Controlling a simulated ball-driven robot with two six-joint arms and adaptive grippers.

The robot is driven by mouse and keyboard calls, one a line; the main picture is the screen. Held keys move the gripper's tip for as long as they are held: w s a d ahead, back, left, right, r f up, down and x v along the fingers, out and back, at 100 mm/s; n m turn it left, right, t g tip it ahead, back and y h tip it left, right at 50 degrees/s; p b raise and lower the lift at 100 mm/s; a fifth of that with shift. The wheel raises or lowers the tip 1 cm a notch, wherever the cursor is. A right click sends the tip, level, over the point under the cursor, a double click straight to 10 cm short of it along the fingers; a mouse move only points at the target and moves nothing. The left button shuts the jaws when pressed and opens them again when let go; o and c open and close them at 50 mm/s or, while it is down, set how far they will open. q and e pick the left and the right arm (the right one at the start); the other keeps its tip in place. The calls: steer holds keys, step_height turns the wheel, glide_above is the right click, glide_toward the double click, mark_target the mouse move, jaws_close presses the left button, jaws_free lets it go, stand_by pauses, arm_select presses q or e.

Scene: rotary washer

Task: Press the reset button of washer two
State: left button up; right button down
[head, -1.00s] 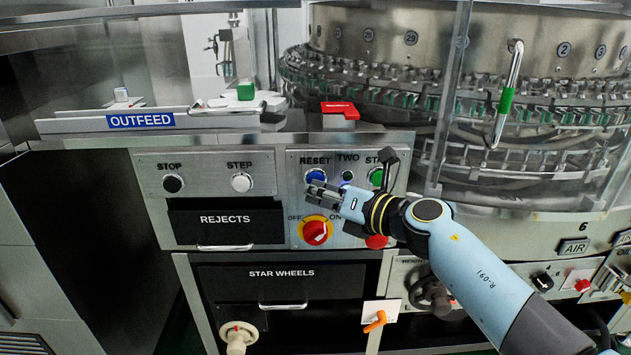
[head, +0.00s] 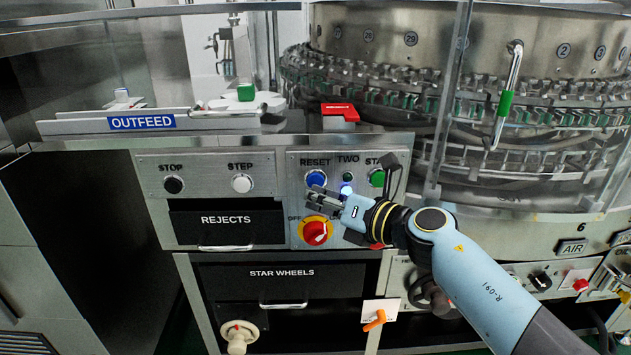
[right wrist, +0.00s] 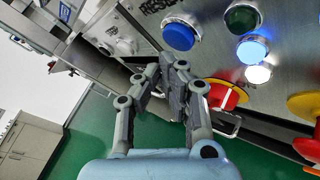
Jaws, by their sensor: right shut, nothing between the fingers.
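The blue reset button (head: 316,178) sits under the word RESET on the panel marked TWO (head: 347,158). It also shows in the right wrist view (right wrist: 179,36), beyond and to the right of the fingertips. My right gripper (head: 309,193) is shut and empty, its tips just below the reset button in the head view. In the right wrist view the gripper (right wrist: 172,62) shows a gap between its tips and the button; contact is not seen. The button next to it on the right is green (head: 377,178). My left gripper is not in view.
A red and yellow OFF/ON switch (head: 316,232) sits just below the gripper. A small lit blue button (head: 346,189) is beside the fingers. STOP (head: 173,185) and STEP (head: 241,184) buttons are on the panel to the left. A clear guard (head: 447,110) stands at upper right.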

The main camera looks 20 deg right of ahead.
steer(key=shift+s, duration=0.1)
steer(key=s+p, duration=0.1)
steer(key=s, duration=0.1)
steer(key=s+a, duration=0.1)
steer(key=s, duration=0.1)
steer(key=shift+s+a+p, duration=0.2)
steer(key=shift+s+p, duration=0.1)
steer(key=shift+p, duration=0.1)
stand_by(0.4)
